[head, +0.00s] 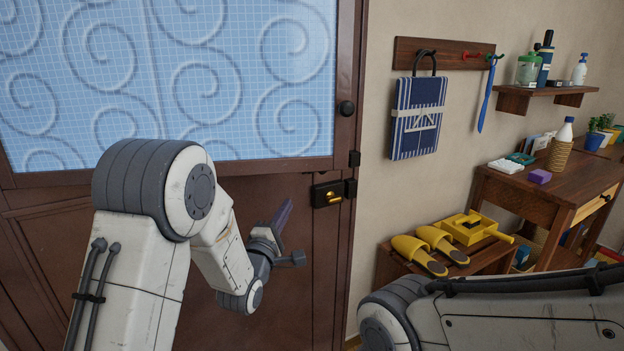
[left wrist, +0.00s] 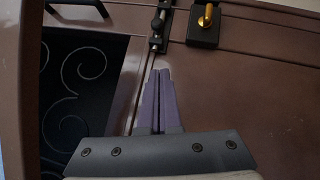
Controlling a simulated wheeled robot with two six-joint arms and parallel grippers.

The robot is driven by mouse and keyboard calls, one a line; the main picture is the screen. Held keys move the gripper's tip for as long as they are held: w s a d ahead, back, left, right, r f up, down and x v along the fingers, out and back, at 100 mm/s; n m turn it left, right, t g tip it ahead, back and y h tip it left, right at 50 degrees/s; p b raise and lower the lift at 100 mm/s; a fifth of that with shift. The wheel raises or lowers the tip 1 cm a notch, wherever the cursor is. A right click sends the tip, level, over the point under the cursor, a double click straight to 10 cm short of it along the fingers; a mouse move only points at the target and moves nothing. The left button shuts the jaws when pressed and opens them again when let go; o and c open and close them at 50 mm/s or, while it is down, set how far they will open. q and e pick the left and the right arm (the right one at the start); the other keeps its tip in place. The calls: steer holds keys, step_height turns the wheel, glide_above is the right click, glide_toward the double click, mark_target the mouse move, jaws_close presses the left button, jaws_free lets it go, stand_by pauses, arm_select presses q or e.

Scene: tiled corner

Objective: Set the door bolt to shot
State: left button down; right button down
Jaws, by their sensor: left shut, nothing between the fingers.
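In the left wrist view a black sliding bolt (left wrist: 158,22) with a small knob lies on the brown door, beyond my fingertips. Beside it is a black lock box (left wrist: 203,30) with a gold turn piece. The bolt's rod is not clear there. My left gripper (head: 284,214), with purple fingers (left wrist: 158,98), is shut and empty, left of and below the lock box. I cannot tell whether it touches the door. My right gripper is out of view.
My right arm crosses the lower right.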

arm_select(q)
steer(key=shift+w, duration=0.1)
steer(key=d+p+x, duration=0.2)
steer(key=x, duration=1)
steer(key=shift+d+r, duration=0.25)
steer(key=shift+d, duration=0.25)
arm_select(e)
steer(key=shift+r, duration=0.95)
